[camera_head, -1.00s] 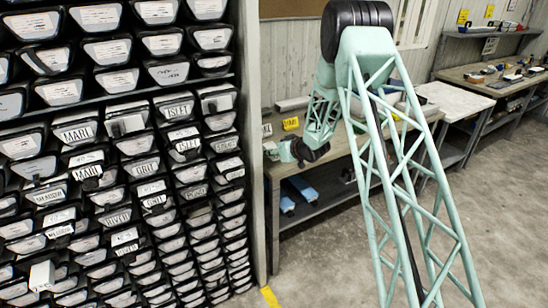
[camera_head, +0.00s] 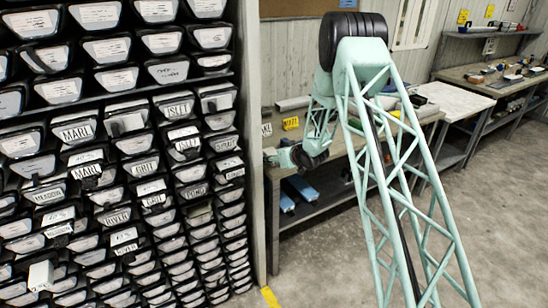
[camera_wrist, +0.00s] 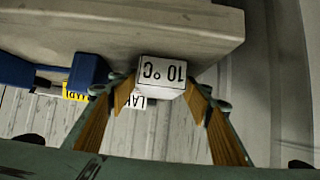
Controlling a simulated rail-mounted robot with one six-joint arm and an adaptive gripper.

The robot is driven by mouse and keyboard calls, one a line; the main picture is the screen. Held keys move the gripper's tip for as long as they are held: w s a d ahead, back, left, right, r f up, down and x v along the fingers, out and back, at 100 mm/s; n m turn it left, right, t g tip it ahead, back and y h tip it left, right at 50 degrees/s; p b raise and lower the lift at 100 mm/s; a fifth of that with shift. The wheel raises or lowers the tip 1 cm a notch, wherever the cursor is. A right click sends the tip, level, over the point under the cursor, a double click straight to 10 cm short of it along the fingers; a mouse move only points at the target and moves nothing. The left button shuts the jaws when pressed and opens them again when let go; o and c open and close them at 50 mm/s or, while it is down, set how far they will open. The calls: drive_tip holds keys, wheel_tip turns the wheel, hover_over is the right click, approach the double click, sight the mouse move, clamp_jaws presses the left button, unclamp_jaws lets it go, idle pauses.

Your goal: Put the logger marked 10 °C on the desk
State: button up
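The white logger (camera_wrist: 161,73) marked 10 °C shows upside down in the wrist view, between my two fingertips. My gripper (camera_wrist: 161,92) appears shut on it, with an orange-brown pad on each side. The desk (camera_wrist: 125,28) fills the top of the wrist view, its pale top edge just beyond the logger. In the head view my gripper (camera_head: 272,156) is small, at the left end of the desk (camera_head: 345,155). I cannot clearly make out the logger there, nor whether it touches the desk.
A tall rack of labelled black core liners (camera_head: 130,130) stands at left, close to my gripper. A small white box (camera_head: 40,275) juts from its lower left. Blue objects (camera_wrist: 86,72) lie at left in the wrist view.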

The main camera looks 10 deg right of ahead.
drive_tip(key=shift+r, duration=0.2)
idle(0.3)
drive_tip(key=shift+s+d+r, duration=0.2)
drive_tip(key=shift+s+r, duration=0.05)
drive_tip(key=shift+s, duration=0.2)
drive_tip(key=v, duration=1.1)
drive_tip(key=shift+p, duration=0.45)
